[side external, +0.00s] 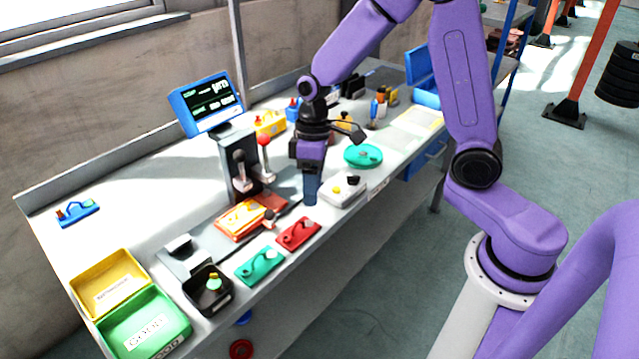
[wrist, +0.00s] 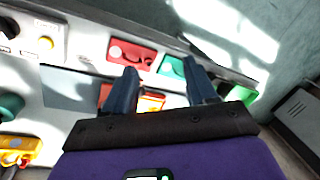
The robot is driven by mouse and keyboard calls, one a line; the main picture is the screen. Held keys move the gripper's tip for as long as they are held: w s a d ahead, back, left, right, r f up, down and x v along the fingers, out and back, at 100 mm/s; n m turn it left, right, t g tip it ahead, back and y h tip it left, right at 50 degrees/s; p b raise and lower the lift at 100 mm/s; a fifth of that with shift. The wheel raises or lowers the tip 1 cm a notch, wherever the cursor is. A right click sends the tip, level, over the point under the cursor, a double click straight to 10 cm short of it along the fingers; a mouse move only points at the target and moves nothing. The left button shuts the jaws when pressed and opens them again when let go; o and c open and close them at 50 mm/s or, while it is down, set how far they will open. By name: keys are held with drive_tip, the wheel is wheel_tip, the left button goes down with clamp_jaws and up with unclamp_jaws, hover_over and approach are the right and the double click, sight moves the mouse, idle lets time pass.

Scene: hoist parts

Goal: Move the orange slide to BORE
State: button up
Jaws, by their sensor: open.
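In the wrist view an orange piece (wrist: 151,104), apparently this slide, shows between my fingers and is partly hidden by my gripper. My gripper (side external: 310,190) points down to the right of the slide, above the bench near its front edge. Its two blue fingers (wrist: 161,86) are apart in the wrist view, with nothing held between them. I cannot read any BORE label.
A red plate (side external: 298,234) and a green plate (side external: 260,266) lie in front of the slide. A lever stand (side external: 240,165) rises behind it. A grey-white box (side external: 345,190) is right of my gripper. Yellow (side external: 110,285) and green (side external: 145,325) bins stand at the left end.

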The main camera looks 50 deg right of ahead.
drive_tip(key=shift+s+d+r, duration=0.1)
drive_tip(key=shift+s+r, duration=0.1)
drive_tip(key=shift+s, duration=0.25)
drive_tip(key=shift+s+d+r, duration=0.1)
drive_tip(key=shift+s+r, duration=0.05)
drive_tip(key=shift+s, duration=0.25)
drive_tip(key=m+t, duration=0.2)
drive_tip(key=m, duration=0.7)
approach(270, 210)
drive_tip(key=f, duration=0.3)
drive_tip(key=a+f, duration=0.1)
drive_tip(key=f, duration=0.5)
drive_tip(key=shift+w+a+f, duration=0.25)
drive_tip(key=shift+w+a, duration=0.05)
